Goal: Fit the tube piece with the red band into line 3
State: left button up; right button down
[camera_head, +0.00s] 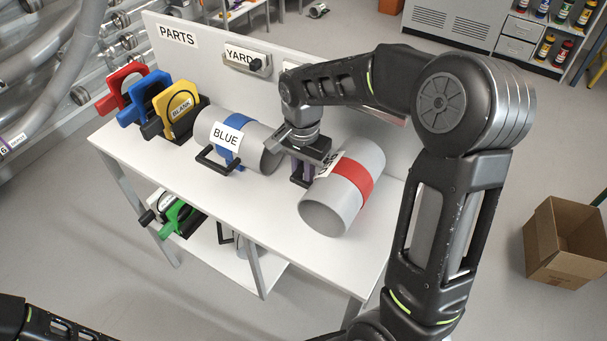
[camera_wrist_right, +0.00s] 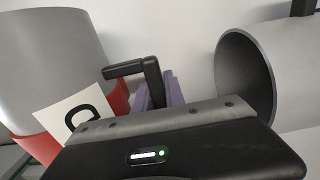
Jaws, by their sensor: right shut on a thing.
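The grey tube piece with the red band (camera_head: 332,207) lies on the white table at its right part, one open end facing the front. In the right wrist view the red-band tube (camera_wrist_right: 55,55) fills the left side, with a white label partly hidden. My right gripper (camera_head: 302,172) is at the tube's left side. It is shut on the tube's black handle (camera_wrist_right: 138,68), with its purple fingers showing in both views. The tube seems to rest on the table. My left gripper is out of view; only part of my left arm shows at bottom left. Line 3 is not identifiable here.
A blue-band tube (camera_head: 255,138) lies left of my right gripper. Red, blue and yellow plates (camera_head: 181,107) stand at the table's (camera_head: 250,215) left end, before the PARTS board (camera_head: 215,45). A lower shelf holds green and black pieces. Pipes run at far left; a cardboard box (camera_head: 567,245) is at right.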

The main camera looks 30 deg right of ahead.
jog(key=shift+f, duration=0.15)
jog(key=c, duration=1.4)
grip_release()
jog(key=shift+r, duration=0.35)
notch_tip(320, 180, up, 12)
jog(key=shift+f, duration=0.1)
jog(key=shift+w, duration=0.1)
